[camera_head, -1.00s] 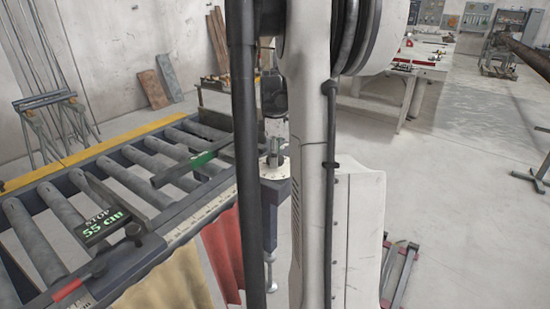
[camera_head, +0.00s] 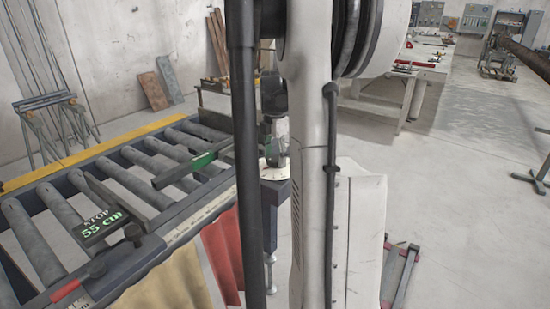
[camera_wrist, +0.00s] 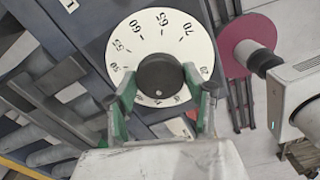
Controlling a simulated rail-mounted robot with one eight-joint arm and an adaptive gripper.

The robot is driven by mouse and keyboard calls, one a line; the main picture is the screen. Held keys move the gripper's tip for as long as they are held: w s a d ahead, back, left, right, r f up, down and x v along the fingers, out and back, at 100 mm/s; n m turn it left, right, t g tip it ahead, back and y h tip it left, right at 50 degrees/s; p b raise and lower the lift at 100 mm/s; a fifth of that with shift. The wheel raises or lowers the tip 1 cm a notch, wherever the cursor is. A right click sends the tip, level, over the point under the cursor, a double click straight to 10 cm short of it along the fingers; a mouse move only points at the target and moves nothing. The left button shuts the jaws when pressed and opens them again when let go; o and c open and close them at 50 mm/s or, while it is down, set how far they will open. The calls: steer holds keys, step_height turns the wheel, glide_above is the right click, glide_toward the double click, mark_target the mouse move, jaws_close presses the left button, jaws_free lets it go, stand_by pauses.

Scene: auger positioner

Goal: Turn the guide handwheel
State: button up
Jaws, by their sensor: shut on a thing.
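The guide handwheel's white numbered dial (camera_wrist: 188,32) fills the middle of the wrist view, with a dark round knob (camera_wrist: 160,76) at its centre. My gripper (camera_wrist: 163,84) has its green-sided fingers on either side of the knob and is shut on it. In the head view, the pale dial (camera_head: 274,172) sits at the right end of the roller table, and my gripper (camera_head: 275,148) is over it, partly hidden behind my arm. The knob itself is hard to make out there.
Open floor (camera_head: 460,190) lies to the right.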

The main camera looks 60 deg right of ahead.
mark_target(275, 158)
steer(key=shift+n, duration=0.3)
steer(key=o, duration=1.2)
steer(key=shift+c, duration=0.2)
step_height(275, 158, up, 12)
stand_by(0.4)
